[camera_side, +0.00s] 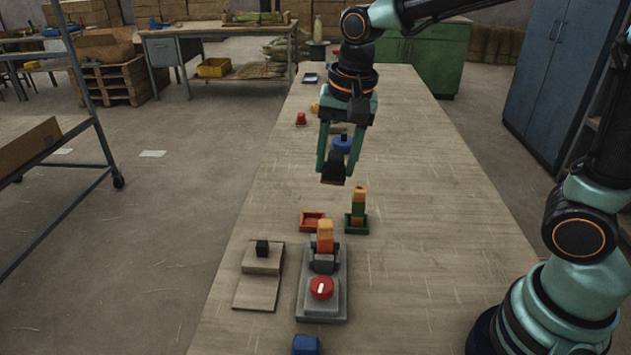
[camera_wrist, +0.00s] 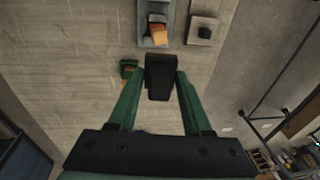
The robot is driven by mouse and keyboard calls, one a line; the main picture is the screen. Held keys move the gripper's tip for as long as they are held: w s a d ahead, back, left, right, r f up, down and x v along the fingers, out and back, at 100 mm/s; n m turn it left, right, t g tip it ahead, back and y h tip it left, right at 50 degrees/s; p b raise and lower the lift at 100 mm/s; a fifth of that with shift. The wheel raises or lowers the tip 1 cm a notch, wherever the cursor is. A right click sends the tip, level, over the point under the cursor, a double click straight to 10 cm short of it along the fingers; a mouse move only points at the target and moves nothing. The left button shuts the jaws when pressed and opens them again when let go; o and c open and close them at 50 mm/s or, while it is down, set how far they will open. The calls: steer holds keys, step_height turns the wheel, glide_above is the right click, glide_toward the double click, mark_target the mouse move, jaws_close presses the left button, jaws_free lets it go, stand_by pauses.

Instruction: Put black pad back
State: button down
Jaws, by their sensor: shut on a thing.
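My gripper (camera_side: 338,170) is shut on a black pad (camera_side: 333,175), a dark block held in the air above the table. In the wrist view, the pad (camera_wrist: 160,76) sits between the two green fingertips of my gripper (camera_wrist: 160,80). In the side view, the held pad is beyond a small empty orange tray (camera_side: 312,215) and a green tray (camera_side: 347,228). The green tray holds an upright orange and green stack (camera_side: 358,205). In the wrist view the orange tray does not show; the held pad may cover it.
A grey fixture (camera_side: 335,310) with a red knob (camera_side: 321,288) and an orange block (camera_side: 325,236) stands nearer. A blue round piece (camera_side: 342,143) and red knob piece (camera_side: 300,119) lie farther back. The table's right side is clear.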

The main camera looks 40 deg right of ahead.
steer(key=w+a+r+n, duration=0.15)
steer(key=w+n, duration=0.25)
steer(key=w, duration=0.6)
steer(key=n, duration=0.6)
glide_above(268, 223)
step_height(268, 223, down, 3)
steer(key=shift+g, duration=0.4)
step_height(268, 223, down, 20)
steer(key=shift+s+r, duration=0.15)
steer(key=shift+r, duration=0.05)
steer(key=shift+f, duration=0.1)
steer(key=shift+c, duration=1.7)
jaws_free()
steer(key=shift+f, duration=0.1)
